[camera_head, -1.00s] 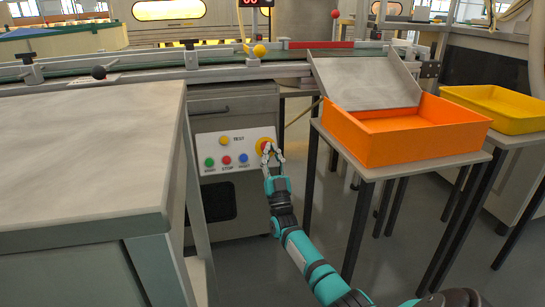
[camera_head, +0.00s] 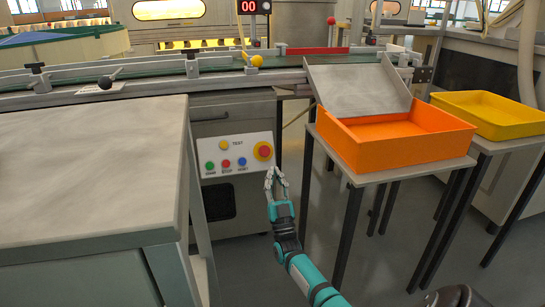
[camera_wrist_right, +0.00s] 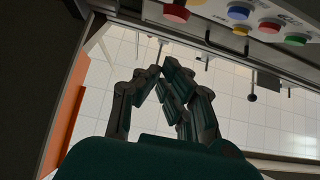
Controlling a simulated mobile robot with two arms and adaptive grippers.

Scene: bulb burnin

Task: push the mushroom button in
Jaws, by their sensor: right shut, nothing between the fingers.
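The mushroom button (camera_head: 263,151) is a red round knob on a yellow disc, at the right end of a white control panel (camera_head: 234,165). The frames do not show clearly how far it sits in. It also shows at the top of the right wrist view (camera_wrist_right: 176,13). My right gripper (camera_head: 276,170) is shut and empty, just below the button and apart from it in the picture. The gripper also shows in the right wrist view (camera_wrist_right: 160,70), with its fingertips pointing toward the panel side. My left gripper is not in view.
Small green (camera_head: 210,167), red (camera_head: 226,163) and blue (camera_head: 242,161) buttons and a yellow one (camera_head: 223,145) share the panel. An orange bin (camera_head: 400,150) on a stand is at right. A grey worktop (camera_head: 90,170) is at left. A conveyor (camera_head: 150,77) runs above.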

